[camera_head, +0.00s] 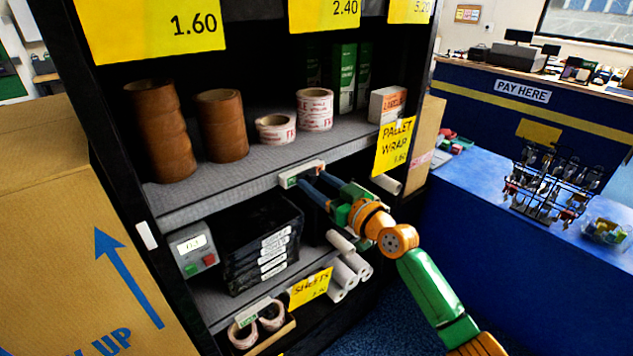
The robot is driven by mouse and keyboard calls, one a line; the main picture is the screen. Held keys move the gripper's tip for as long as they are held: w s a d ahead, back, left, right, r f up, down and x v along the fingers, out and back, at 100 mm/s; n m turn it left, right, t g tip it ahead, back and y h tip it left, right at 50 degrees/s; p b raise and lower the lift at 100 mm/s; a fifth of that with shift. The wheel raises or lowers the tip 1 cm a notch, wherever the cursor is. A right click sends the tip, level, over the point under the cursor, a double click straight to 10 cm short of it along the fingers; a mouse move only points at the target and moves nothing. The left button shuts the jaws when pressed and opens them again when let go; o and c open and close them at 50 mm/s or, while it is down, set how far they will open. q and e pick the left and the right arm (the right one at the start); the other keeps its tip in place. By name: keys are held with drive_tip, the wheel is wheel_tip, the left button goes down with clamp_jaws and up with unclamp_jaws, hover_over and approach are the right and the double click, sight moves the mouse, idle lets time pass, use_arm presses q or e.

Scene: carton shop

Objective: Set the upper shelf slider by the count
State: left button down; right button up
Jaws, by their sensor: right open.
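The upper shelf slider (301,174) is a small white strip on the front edge of the upper shelf (225,188), with a green patch toward its left. My right gripper (312,187) is open, its two blue fingers pointing at the slider from the lower right. I cannot tell whether they touch it. On the upper shelf stand two brown tape stacks (160,131) (221,126), a low white-and-red roll (275,129), a taller white-and-red stack (315,109) and a white box (387,105). My left gripper is not in view.
A yellow "pallet wrap" card (394,146) hangs right of the slider. Below are a button box (193,249), black packs (262,248), white rolls (352,268) and a lower slider (253,312). A large carton (75,230) stands left; a blue counter (520,230) stands right.

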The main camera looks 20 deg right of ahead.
drive_tip(key=shift+a+r, duration=0.1)
drive_tip(key=shift+a, duration=0.2)
drive_tip(key=shift+d, duration=0.2)
drive_tip(key=shift+c, duration=1.3)
clamp_jaws()
